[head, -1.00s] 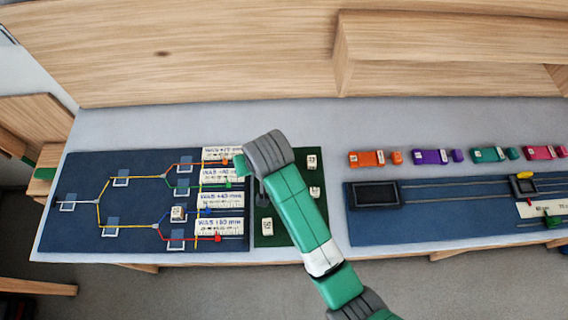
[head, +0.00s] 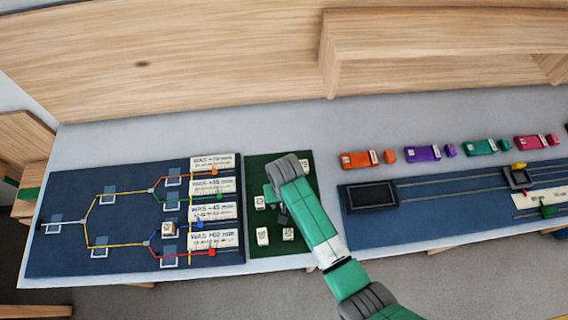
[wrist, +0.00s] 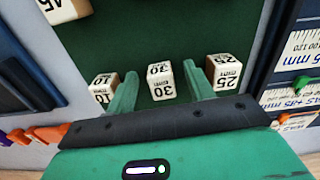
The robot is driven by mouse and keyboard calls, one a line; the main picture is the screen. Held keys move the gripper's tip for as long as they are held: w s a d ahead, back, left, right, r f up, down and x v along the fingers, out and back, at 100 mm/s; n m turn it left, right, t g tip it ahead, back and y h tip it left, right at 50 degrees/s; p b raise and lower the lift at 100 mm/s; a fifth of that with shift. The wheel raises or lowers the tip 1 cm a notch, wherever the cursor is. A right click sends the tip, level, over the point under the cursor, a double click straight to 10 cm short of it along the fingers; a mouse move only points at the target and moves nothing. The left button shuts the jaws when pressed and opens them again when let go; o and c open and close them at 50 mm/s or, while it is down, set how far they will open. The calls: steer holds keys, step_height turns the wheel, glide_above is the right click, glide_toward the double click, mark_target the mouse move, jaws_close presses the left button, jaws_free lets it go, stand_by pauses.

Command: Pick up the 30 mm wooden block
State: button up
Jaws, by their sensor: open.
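The 30 mm wooden block (wrist: 161,82) is a small pale cube marked 30, standing on the dark green mat (wrist: 140,45). In the wrist view it lies between the fingertips of my gripper (wrist: 161,88). My gripper is open, with one finger on each side of the block and a visible gap to both. In the head view my gripper (head: 281,212) is over the green mat (head: 278,165), where I cannot tell the 30 mm block apart.
A 10 block (wrist: 104,87) stands close outside the left finger and a 25 block (wrist: 222,70) outside the right one. A 45 block (wrist: 62,10) is at the top left. A blue branching board (head: 70,190) lies left of the mat, a blue rail board (head: 430,220) right.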

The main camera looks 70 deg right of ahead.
steer(key=shift+f, duration=0.35)
steer(key=c, duration=1)
steer(key=shift+r, duration=0.15)
steer(key=shift+c, duration=0.2)
steer(key=shift+r, duration=0.25)
steer(key=r, duration=0.2)
steer(key=shift+s+a+r, duration=0.15)
steer(key=shift+a+r, duration=0.15)
steer(key=shift+r, duration=0.1)
steer(key=s+a, duration=0.3)
steer(key=a, duration=0.1)
steer(key=s+a+r, duration=0.1)
steer(key=s+a, duration=0.2)
steer(key=a, duration=0.1)
steer(key=s+a, duration=0.3)
steer(key=a, duration=0.1)
steer(key=shift+a+r, duration=0.2)
